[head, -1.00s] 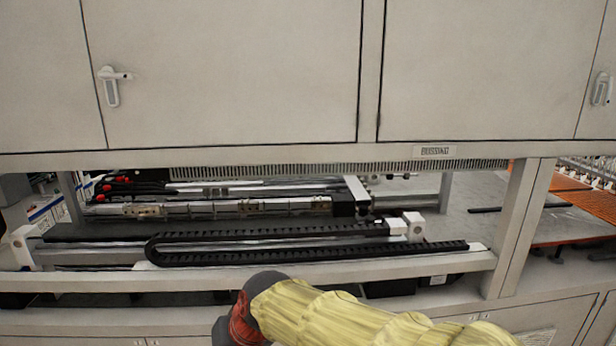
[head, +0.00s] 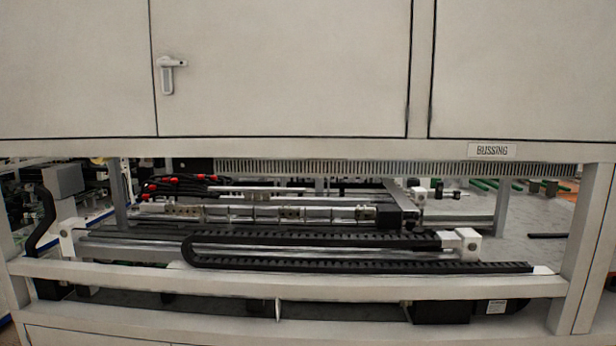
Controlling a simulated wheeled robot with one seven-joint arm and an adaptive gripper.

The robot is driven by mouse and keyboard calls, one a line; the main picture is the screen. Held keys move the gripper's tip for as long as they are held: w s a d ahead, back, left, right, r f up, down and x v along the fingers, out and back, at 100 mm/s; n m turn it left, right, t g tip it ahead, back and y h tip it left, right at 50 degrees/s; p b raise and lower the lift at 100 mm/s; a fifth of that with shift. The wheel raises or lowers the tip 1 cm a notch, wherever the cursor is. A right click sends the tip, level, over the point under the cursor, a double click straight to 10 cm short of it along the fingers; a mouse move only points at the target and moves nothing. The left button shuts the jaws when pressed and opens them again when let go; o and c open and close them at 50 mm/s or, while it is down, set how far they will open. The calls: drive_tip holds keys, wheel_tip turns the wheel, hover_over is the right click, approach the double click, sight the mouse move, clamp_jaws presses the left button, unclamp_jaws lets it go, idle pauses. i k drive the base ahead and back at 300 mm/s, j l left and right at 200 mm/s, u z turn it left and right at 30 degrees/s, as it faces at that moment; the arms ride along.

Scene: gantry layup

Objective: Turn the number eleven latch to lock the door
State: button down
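A light-coloured latch (head: 167,75) sits near the left edge of a grey cabinet door (head: 285,65) in the upper left of the head view. Its handle sticks out to the right above a vertical plate. I cannot read a number on it. The door looks flush with the panel to its left. My gripper is not in view.
Below the doors is an open bay with a black cable chain (head: 350,265), linear rails and red-tipped cables (head: 180,183). A label plate (head: 492,150) reads BUSSING. A pale horizontal beam (head: 300,286) crosses the front, with an upright post (head: 590,245) at the right.

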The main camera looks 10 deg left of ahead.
sight(160, 63)
drive_tip(key=u, duration=1.35)
drive_tip(key=i+j, duration=1.05)
drive_tip(key=j, duration=0.2)
drive_tip(key=z, duration=0.05)
